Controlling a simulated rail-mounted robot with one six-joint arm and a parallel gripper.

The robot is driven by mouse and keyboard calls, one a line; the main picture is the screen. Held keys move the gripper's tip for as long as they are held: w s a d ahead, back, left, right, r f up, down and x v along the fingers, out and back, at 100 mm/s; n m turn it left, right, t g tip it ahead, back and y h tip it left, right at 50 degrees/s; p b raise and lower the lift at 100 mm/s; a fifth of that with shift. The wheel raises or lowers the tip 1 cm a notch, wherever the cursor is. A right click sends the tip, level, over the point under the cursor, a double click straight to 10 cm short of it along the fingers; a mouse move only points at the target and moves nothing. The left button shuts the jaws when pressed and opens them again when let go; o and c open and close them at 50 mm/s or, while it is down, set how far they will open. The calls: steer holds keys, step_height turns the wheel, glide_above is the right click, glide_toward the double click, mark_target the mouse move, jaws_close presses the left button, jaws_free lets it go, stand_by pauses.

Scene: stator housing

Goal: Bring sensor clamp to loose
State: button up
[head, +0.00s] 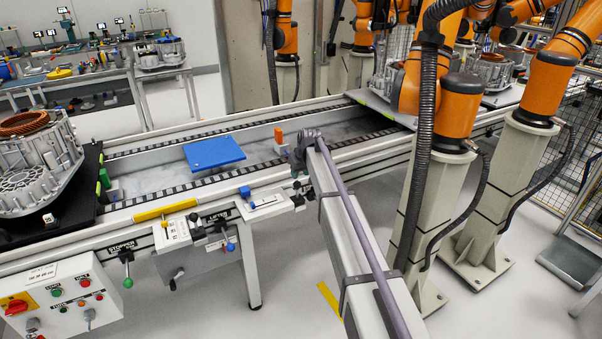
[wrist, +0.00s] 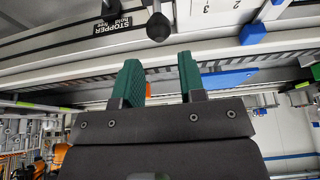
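My gripper (wrist: 159,75) is open in the wrist view. Its two green-padded fingers stand apart with nothing held between them. A black ball knob (wrist: 158,27) shows just beyond the fingertips, apart from them. No part is plainly labelled as the sensor clamp. A white plate with small markings (head: 264,203) and a blue block (head: 245,192) sits on the conveyor's front side. In the wrist view a numbered plate (wrist: 208,10) and a blue block (wrist: 252,34) lie right of the knob.
Stopper (head: 127,282) and lifter (head: 230,247) levers hang from the front. A stator housing (head: 38,165) stands left. Orange robot arms (head: 458,105) stand right.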

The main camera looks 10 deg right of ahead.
mark_target(297, 181)
steer(key=shift+b+x, duration=2.6)
steer(key=shift+x, duration=0.55)
steer(key=shift+d, duration=0.1)
steer(key=shift+c, duration=0.4)
steer(key=c, duration=0.3)
steer(key=s+d+f+b, duration=0.1)
steer(key=s+f+b, duration=0.1)
steer(key=s, duration=0.3)
steer(key=shift+s+d+f+b, duration=0.3)
steer(key=shift+d+f+b, duration=0.1)
steer(key=o, duration=0.6)
steer(key=shift+o, duration=0.2)
steer(key=shift+r, duration=0.1)
